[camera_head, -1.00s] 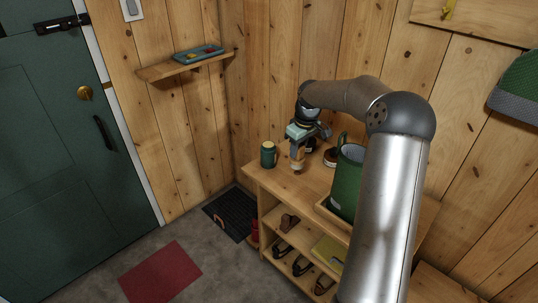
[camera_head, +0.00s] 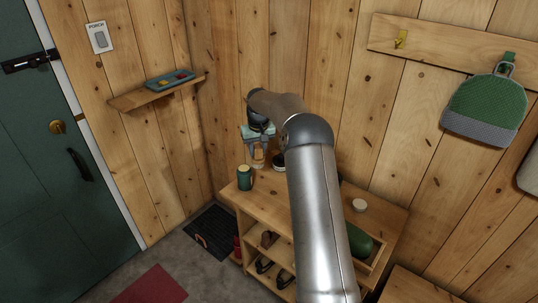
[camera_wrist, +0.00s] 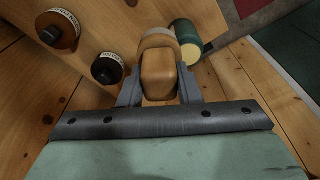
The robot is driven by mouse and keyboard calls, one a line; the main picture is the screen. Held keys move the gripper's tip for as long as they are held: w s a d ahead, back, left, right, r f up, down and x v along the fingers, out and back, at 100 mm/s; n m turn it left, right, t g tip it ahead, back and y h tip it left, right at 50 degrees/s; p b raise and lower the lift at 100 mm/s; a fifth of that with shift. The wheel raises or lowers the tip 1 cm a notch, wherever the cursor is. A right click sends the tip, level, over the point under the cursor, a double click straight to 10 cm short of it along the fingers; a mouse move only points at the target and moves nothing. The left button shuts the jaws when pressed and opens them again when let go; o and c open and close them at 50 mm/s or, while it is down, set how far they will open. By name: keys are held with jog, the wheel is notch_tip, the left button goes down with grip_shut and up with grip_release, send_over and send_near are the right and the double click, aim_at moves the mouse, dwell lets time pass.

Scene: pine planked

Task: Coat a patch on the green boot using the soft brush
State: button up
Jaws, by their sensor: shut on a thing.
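My gripper (camera_head: 258,145) is shut on the soft brush (camera_head: 259,159), holding it above the left part of the bench top. In the wrist view the wooden handle (camera_wrist: 158,76) sits between the fingers, with a pale round end (camera_wrist: 157,39) beyond it. The green boot (camera_head: 358,241) is in a wooden tray (camera_head: 378,262) at the bench's right; my arm hides most of it. A brown jar (camera_wrist: 58,30) and a black jar (camera_wrist: 107,69), both with pale labels, stand on the bench. The brush is apart from the boot.
A green canister (camera_head: 245,177) stands at the bench's left corner, close to the brush. A pale round object (camera_head: 359,205) lies at the back right. A wall shelf (camera_head: 158,92) holds a blue tray; a green-and-grey item (camera_head: 485,107) hangs right.

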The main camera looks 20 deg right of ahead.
jog(key=w+a+r+m+p, duration=0.2)
jog(key=w+a+r+m, duration=0.1)
jog(key=w+a, duration=0.15)
jog(key=shift+w+d+f+b, duration=0.1)
jog(key=shift+d+f+b, duration=0.05)
jog(key=shift+f+b, duration=2.35)
jog(key=shift+f+p, duration=0.3)
jog(key=shift+f, duration=0.7)
notch_tip(320, 180, up, 7)
jog(key=p, duration=0.5)
dwell(0.6)
